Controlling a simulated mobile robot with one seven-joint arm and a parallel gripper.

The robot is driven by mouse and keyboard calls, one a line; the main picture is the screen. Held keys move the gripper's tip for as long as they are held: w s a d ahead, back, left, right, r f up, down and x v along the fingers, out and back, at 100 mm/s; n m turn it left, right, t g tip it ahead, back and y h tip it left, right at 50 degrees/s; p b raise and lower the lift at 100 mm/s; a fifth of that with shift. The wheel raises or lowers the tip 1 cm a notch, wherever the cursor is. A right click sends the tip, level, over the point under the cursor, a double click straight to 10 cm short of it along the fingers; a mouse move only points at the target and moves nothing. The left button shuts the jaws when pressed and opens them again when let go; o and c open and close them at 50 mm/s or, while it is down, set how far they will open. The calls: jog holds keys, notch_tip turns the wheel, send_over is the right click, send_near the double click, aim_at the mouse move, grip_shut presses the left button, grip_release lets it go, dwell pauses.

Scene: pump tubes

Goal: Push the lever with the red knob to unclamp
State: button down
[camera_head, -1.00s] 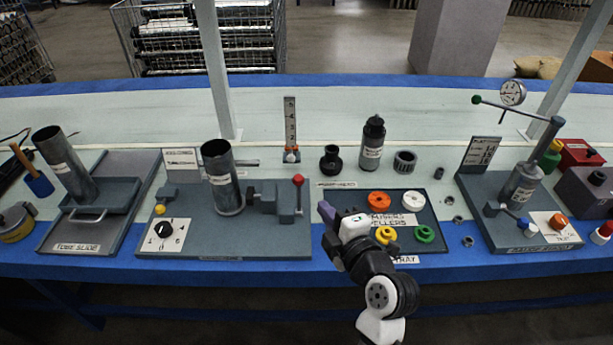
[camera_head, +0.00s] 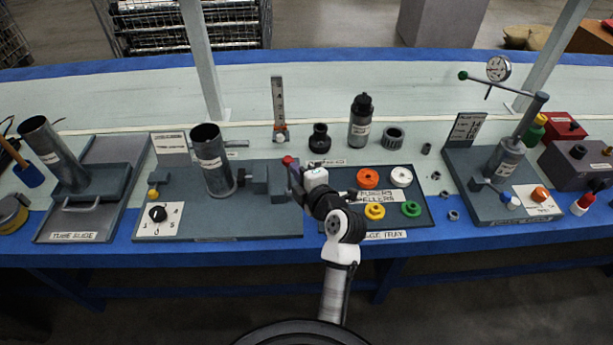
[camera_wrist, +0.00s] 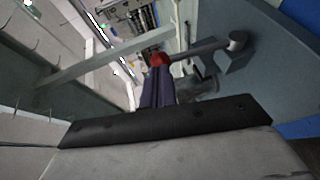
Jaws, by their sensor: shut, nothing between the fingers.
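The red knob (camera_head: 287,160) tops a lever on the grey clamp block (camera_head: 258,180), at the right end of the middle station. A dark upright tube (camera_head: 212,165) stands left of the clamp block, near its jaw. My gripper (camera_head: 294,178) is shut and empty, just right of the knob in the head view, partly hiding the lever. In the wrist view the red knob (camera_wrist: 158,60) is at the tips of my shut dark fingers (camera_wrist: 158,85). The lever's grey rod (camera_wrist: 195,49) runs from it to the right. I cannot tell whether fingers and knob touch.
A tray (camera_head: 415,228) with orange, white, yellow and green rings lies right of my gripper. A measuring stand (camera_head: 279,110) and black bottle (camera_head: 360,122) stand behind. A dial (camera_head: 158,213) is at the station's front left. A gauge station (camera_head: 500,180) is farther right.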

jog(key=shift+w+a, duration=0.15)
jog(key=shift+w, duration=0.2)
jog(key=shift+w+r+g+p, duration=0.5)
jog(key=shift+w+p, duration=0.15)
jog(key=shift+p, duration=0.5)
jog(key=shift+w+f+m+g+h+p, duration=0.15)
jog(key=shift+w+f+m+g+p, duration=0.1)
jog(key=shift+w+g+p, duration=0.15)
jog(key=shift+w+f+m+g+h+p, duration=0.15)
jog(key=shift+w+m+g+p, duration=0.1)
jog(key=shift+w+g+p, duration=0.15)
jog(key=shift+s, duration=0.1)
